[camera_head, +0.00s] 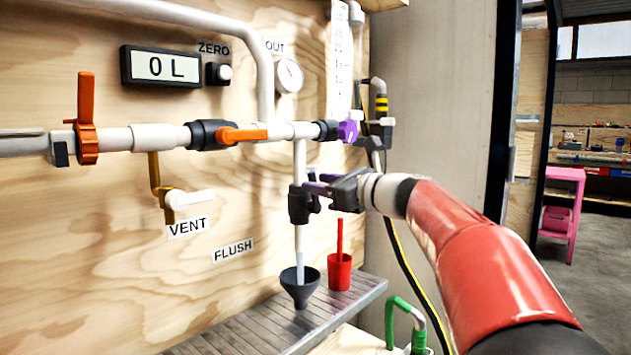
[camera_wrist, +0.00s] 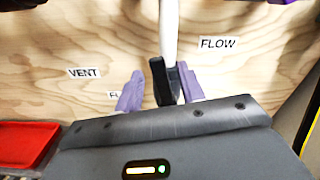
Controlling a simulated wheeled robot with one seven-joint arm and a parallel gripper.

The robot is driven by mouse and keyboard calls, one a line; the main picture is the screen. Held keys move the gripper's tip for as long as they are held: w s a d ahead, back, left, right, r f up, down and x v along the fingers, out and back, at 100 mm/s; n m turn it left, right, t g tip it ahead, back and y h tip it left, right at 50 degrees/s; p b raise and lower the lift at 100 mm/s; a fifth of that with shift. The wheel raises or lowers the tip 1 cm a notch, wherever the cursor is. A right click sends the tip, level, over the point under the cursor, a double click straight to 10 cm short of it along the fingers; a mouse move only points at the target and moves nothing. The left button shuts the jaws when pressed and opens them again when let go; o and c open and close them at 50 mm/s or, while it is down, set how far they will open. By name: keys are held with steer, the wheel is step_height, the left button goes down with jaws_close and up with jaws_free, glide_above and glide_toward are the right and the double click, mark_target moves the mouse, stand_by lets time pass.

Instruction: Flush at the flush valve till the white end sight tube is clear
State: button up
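The flush valve (camera_head: 299,206) is a dark body on the white vertical pipe, right of the FLUSH label (camera_head: 233,250). A pale tube (camera_head: 299,250) runs down from it into a dark funnel (camera_head: 300,287). My gripper (camera_head: 316,186) is at the valve, its purple fingers reaching it from the right. In the wrist view my gripper (camera_wrist: 158,88) is open, with a black handle (camera_wrist: 161,80) between its fingers, close to the right one and apart from the left. A pale upright tube (camera_head: 357,45) stands beside a scale strip; I cannot tell whether it is clear.
A display (camera_head: 161,67) reads 0 L. Orange handles (camera_head: 87,120) and a purple knob (camera_head: 348,131) sit on the horizontal pipe. A vent valve (camera_head: 172,200) hangs left. A red cup (camera_head: 340,272) stands by the funnel on a metal shelf (camera_head: 235,330). A black-yellow hose (camera_head: 405,260) hangs right.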

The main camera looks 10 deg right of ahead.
steer(key=shift+x, duration=1.45)
jaws_close()
